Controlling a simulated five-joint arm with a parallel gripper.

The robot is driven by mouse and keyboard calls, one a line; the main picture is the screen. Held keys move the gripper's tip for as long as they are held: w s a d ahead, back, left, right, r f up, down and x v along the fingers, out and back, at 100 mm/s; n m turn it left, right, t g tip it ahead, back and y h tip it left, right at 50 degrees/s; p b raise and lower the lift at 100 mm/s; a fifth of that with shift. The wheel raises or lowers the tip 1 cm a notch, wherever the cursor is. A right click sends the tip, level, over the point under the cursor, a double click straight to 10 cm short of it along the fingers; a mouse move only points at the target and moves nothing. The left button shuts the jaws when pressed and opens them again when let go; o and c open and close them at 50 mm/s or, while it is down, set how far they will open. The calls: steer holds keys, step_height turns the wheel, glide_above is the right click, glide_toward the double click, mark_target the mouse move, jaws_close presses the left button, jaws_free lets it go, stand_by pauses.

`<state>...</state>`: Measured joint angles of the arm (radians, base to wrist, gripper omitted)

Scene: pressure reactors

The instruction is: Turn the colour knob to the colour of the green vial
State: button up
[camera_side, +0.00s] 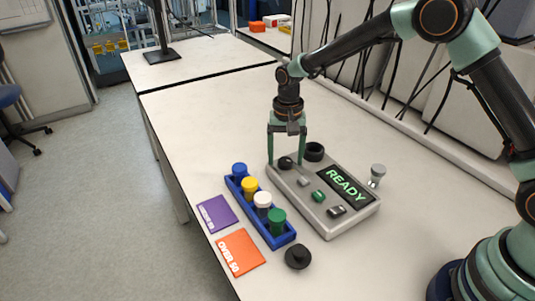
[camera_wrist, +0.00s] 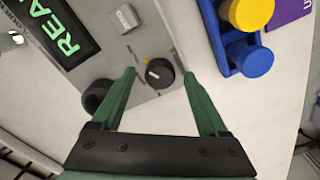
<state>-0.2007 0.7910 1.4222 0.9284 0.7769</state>
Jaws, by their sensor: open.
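The colour knob is a small black round knob (camera_side: 286,163) at the far left end of the grey panel (camera_side: 345,224). In the wrist view the knob (camera_wrist: 159,77) has a white pointer mark, and a small yellow dot lies beside it on the panel; other colour marks cannot be made out. My gripper (camera_side: 285,161) points down over the knob. Its green fingers are open, one on each side of the knob in the wrist view (camera_wrist: 160,73); contact cannot be told. The green vial (camera_side: 277,222) stands at the near end of the blue rack (camera_side: 264,232).
The rack also holds blue (camera_side: 239,170), yellow (camera_side: 249,186) and white (camera_side: 262,201) vials. A black ring (camera_side: 314,151) is close to my gripper. The panel has a READY display (camera_side: 345,187) and green button (camera_side: 318,196). A black lidlike piece (camera_side: 298,256) and orange card (camera_side: 240,252) lie nearby.

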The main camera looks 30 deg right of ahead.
jaws_close()
steer(key=shift+n, duration=0.3)
steer(key=n, duration=1.1)
steer(key=shift+a+r, duration=0.1)
stand_by(0.5)
jaws_free()
